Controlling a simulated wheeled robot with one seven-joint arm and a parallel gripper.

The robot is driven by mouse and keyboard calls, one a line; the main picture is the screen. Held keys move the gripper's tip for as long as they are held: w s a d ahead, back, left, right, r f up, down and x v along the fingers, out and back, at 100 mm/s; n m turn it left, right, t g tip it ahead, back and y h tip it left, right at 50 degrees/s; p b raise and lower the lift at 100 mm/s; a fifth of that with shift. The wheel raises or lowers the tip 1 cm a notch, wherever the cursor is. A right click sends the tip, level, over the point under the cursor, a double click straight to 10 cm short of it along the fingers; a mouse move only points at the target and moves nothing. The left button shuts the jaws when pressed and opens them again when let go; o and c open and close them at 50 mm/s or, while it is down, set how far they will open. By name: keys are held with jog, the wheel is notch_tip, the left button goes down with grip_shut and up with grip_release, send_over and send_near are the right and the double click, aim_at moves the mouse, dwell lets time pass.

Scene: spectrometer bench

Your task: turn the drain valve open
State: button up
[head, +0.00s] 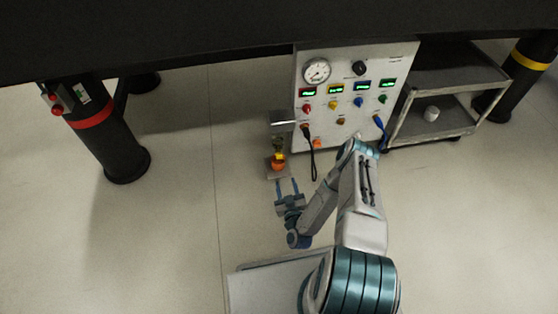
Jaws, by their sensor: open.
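A small grey stand (278,176) is on the floor just left of the control panel. On it is a fitting with a yellow part (280,157) above an orange rounded part (277,167); this looks like the drain valve, but it is too small to tell how its handle is turned. My gripper (287,182) is open and empty, with its two fingers pointing toward the stand. In the picture it is just below the stand's front edge, apart from the orange part; the height gap is hard to judge.
The upright control panel (342,135) has a gauge, displays, coloured knobs and hanging cables. A grey cart (437,126) with a white object (431,114) stands right of it. A dark tabletop (150,35) overhangs; a red-banded leg (108,145) is left. Floor between is clear.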

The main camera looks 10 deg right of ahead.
aim_at(279, 156)
jog(key=w+b, duration=0.4)
jog(key=w, duration=0.8)
jog(key=shift+w+b, duration=0.35)
jog(key=shift+b, duration=0.05)
jog(key=shift+d, duration=0.1)
jog(key=c, duration=1)
